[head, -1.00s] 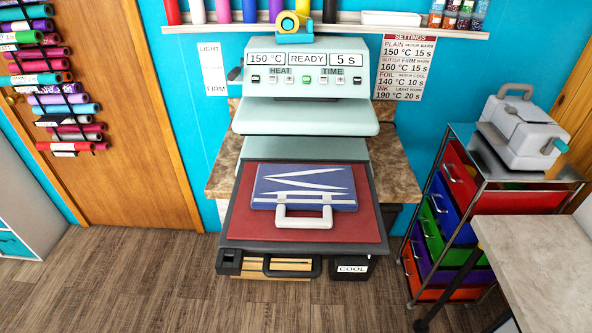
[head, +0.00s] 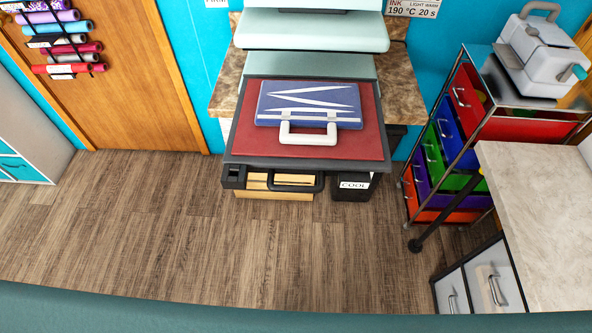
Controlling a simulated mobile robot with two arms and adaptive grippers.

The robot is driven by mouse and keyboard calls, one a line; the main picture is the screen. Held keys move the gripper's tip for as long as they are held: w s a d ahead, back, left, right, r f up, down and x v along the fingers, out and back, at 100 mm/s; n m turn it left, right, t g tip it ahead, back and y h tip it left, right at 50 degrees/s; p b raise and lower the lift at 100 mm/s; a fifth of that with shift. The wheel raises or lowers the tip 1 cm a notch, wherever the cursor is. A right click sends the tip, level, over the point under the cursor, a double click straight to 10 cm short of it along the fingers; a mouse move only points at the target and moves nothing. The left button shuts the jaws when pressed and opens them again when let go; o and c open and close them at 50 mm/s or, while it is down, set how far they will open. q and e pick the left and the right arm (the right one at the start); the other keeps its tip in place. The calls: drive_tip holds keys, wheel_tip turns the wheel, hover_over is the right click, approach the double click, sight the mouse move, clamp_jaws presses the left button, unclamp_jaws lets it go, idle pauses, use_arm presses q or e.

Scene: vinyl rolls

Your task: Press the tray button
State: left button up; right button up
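The heat press tray (head: 232,150) is pulled out toward me, with a dark rim and a red pad (head: 367,137). A blue and white board with a white handle (head: 310,103) lies on the pad. A small black block (head: 234,176) sits under the tray's front left corner; it may be the tray button, but it is too small to be sure. A black handle (head: 296,187) hangs at the tray's front middle. The press's pale green upper plate (head: 310,32) is above and behind the tray. Neither of my grippers is in view.
A black box labelled COOL (head: 354,186) is below the tray's front right. A drawer cart (head: 450,135) with coloured drawers and a light-topped cabinet (head: 540,210) stand at the right. The wood floor (head: 200,235) before the tray is clear.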

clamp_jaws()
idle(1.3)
